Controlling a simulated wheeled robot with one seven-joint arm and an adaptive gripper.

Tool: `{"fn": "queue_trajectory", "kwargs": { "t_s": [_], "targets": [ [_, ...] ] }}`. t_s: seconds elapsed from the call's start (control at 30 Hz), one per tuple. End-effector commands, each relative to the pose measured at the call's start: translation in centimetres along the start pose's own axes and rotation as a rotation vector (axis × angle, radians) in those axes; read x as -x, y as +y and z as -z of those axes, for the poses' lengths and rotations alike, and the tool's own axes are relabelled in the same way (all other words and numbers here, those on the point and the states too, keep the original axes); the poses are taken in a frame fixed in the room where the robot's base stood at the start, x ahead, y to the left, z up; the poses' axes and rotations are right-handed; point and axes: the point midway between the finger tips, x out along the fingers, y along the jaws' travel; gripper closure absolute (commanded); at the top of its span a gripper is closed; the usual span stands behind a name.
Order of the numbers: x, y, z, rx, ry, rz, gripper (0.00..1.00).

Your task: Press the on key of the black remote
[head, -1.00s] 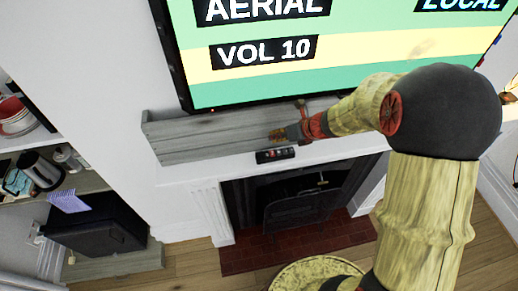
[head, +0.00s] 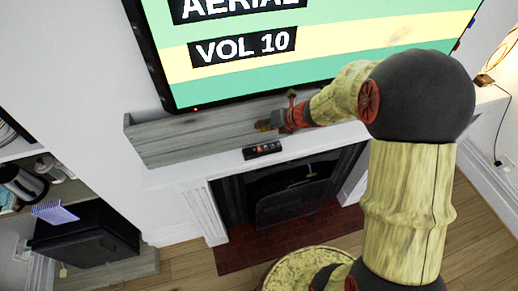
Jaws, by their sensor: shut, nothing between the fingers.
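The black remote (head: 262,150) lies on the white mantel ledge in the head view, in front of the grey wooden trough. It has a few small keys, one or more of them red; their labels are too small to read. My gripper (head: 264,125) is shut and empty. Its tips show just above and behind the remote in the picture, against the trough's front, apart from the remote.
The grey wooden trough (head: 165,142) stands along the mantel (head: 185,174) behind the remote. Below is a dark fireplace (head: 290,200) with a red brick hearth. Shelves with a kettle (head: 22,182) and a black box (head: 85,235) are at left. A lamp glows at far right.

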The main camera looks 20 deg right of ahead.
Motion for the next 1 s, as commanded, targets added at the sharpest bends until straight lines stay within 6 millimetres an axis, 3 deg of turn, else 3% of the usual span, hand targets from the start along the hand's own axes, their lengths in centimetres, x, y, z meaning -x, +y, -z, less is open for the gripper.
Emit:
{"fn": "queue_trajectory", "kwargs": {
  "t_s": [0.63,1.0],
  "targets": [
    [-5.2,-3.8,3.8,0.0,0.0,0.0,1.0],
    [-5.8,-4.3,4.2,0.0,0.0,0.0,1.0]
  ]
}}
